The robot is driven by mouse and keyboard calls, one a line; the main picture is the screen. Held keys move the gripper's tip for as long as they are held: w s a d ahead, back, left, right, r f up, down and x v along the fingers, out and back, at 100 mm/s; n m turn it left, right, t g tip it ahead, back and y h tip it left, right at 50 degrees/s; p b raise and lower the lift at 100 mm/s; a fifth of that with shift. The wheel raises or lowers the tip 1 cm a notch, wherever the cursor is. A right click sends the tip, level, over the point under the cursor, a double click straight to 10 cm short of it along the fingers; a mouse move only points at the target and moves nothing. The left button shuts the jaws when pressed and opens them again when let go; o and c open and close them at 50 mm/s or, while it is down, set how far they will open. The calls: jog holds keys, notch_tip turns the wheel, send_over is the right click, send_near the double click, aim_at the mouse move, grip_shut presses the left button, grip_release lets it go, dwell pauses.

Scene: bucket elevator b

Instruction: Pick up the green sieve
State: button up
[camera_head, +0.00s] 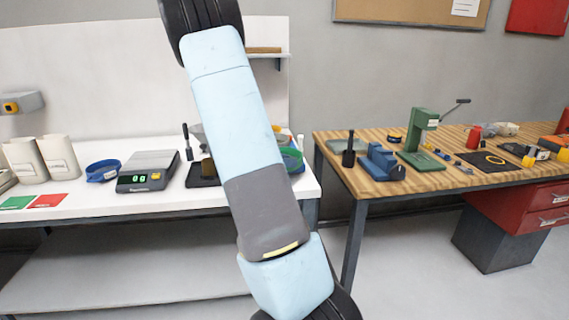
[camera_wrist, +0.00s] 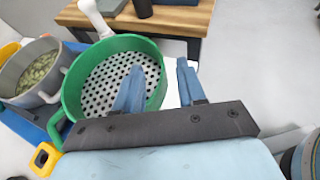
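The green sieve (camera_wrist: 72,95), a round pan with a perforated light bottom and a side handle, fills the left middle of the wrist view. In the head view the green sieve (camera_head: 292,159) shows only in part behind my arm, near the right end of the white bench. My gripper (camera_wrist: 160,66) is open over the sieve's right side. One blue finger appears over the inside of the sieve and the other outside its right wall. The wall shows in the gap; I cannot tell whether either finger touches it. The gripper is hidden in the head view.
A grey pot (camera_wrist: 35,75) with green contents stands left of the sieve, close by. The white bench (camera_head: 120,200) also holds a scale (camera_head: 148,171) and a blue ring-shaped item (camera_head: 103,171). A wooden workbench (camera_head: 375,180) stands to the right across a gap.

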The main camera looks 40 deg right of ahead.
jog(key=shift+x, duration=0.9)
jog(key=shift+c, duration=0.5)
grip_shut()
